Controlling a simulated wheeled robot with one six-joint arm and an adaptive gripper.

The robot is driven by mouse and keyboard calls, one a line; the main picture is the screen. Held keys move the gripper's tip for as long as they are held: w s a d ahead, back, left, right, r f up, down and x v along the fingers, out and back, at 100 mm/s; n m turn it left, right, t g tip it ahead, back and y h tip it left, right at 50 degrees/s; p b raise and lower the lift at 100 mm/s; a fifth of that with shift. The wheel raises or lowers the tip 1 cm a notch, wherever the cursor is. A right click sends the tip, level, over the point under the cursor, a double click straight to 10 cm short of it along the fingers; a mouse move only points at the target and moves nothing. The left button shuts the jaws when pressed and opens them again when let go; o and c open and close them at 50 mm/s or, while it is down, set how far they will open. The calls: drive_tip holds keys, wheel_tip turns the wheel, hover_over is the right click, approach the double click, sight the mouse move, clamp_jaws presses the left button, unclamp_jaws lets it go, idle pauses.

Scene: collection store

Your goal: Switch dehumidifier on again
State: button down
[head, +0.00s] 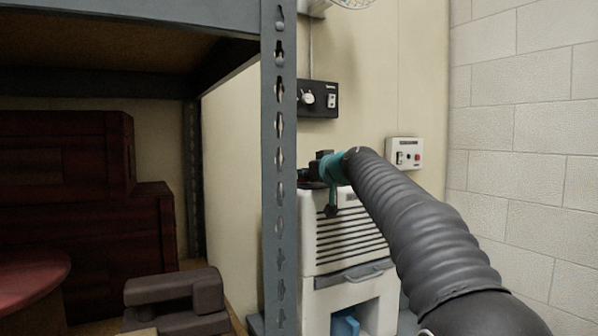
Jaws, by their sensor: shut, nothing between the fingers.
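The dehumidifier (345,232) is a white cabinet with dark louvres and a grey handle, standing behind the shelf post. A blue item shows in its lower opening. My gripper (308,174) is shut and empty, above the cabinet's top left area in the picture; I cannot tell whether it touches. Its fingers are small and dark beside the post. A black control panel (318,98) with a round knob and a light switch is on the wall above my gripper. A white switch box (404,153) with a dark switch and a red part is on the wall to the right.
A grey perforated shelf post (279,220) stands close to the left of my gripper. The shelving holds dark red boxes (65,190), a round red item (30,285) and grey-brown blocks (175,298). A pale block wall (530,140) closes the right side.

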drive_tip(key=shift+a+r+p, duration=0.15)
drive_tip(key=shift+r+p, duration=0.35)
drive_tip(key=shift+r, duration=0.15)
drive_tip(key=r+p, duration=0.3)
drive_tip(key=shift+w+a+r, duration=0.1)
drive_tip(key=shift+w+a, duration=0.05)
drive_tip(key=shift+a, duration=0.1)
drive_tip(key=r+b+v, duration=0.1)
drive_tip(key=b+v, duration=0.1)
drive_tip(key=v, duration=0.7)
drive_tip(key=shift+d+r, duration=0.2)
drive_tip(key=shift+r, duration=0.2)
drive_tip(key=s+d+f+m+g+h+p, duration=0.1)
drive_tip(key=s+d+f, duration=0.3)
drive_tip(key=s+f, duration=0.8)
drive_tip(key=s+d+f+m+g+h+p, duration=0.1)
drive_tip(key=s+d+f+m+g+h, duration=0.2)
drive_tip(key=s+f, duration=1)
drive_tip(key=s+d+f+m+g+h+p, duration=0.1)
drive_tip(key=s+d+f+m+g+h, duration=0.1)
drive_tip(key=s+d+f+g+h, duration=0.2)
drive_tip(key=s+d+f, duration=0.3)
drive_tip(key=s+f, duration=0.5)
drive_tip(key=s, duration=0.5)
drive_tip(key=shift+f, duration=0.35)
